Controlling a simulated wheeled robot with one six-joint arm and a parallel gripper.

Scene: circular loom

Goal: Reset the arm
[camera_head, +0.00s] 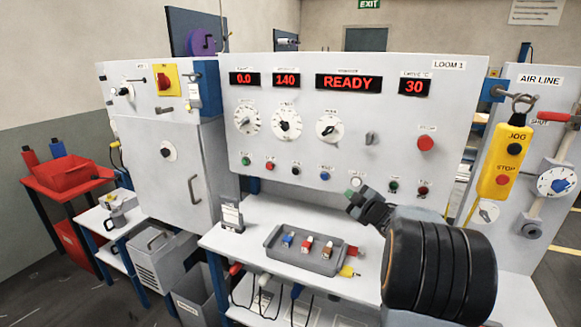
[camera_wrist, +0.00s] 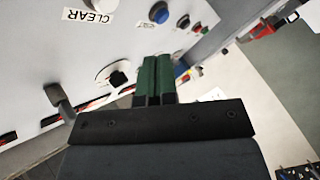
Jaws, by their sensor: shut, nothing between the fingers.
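My gripper (camera_head: 352,200) is in front of the lower right part of the loom panel (camera_head: 300,100), just below a white button (camera_head: 357,181). Its two green fingers (camera_wrist: 153,78) lie together in the wrist view, shut with nothing between them. I cannot tell the exact gap to the panel. The panel display (camera_head: 346,82) reads READY.
Below the panel, a grey tray (camera_head: 275,252) with several small coloured items stands on the white table. A yellow JOG/STOP pendant (camera_head: 504,161) hangs at the right. A grey cabinet (camera_head: 150,170) stands left. Red bins (camera_head: 68,174) are at far left.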

